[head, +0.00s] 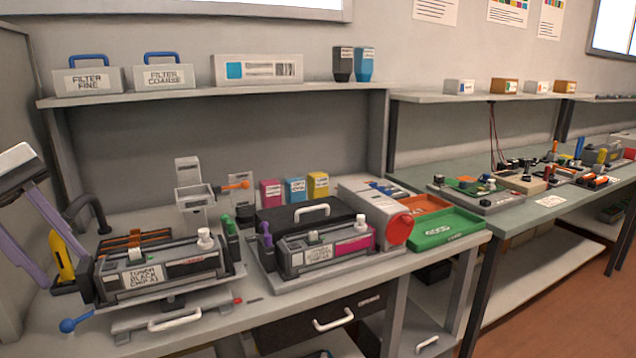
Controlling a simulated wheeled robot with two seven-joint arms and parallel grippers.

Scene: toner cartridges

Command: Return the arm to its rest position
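My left gripper (64,270) comes in at the left edge. Its two long purple fingers point down and right and stand wide apart. I see nothing held between them; a yellow-handled tool (61,256) shows in the gap, and I cannot tell whether a finger touches it. The grey toner cartridge marked "TONER BLACK" (185,273) lies in a cradle just right of the fingertips. A second cartridge with a magenta panel (320,252) lies in the middle of the bench. My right gripper is not in view.
A dark curved pipe (88,208) stands close behind the fingers. A blue-knobbed lever (70,325) sticks out in front of the black cartridge's cradle. Small colour boxes (294,190), a grey unit with a red cap (375,212) and a green tray (440,228) stand farther right. A shelf (200,92) runs above.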

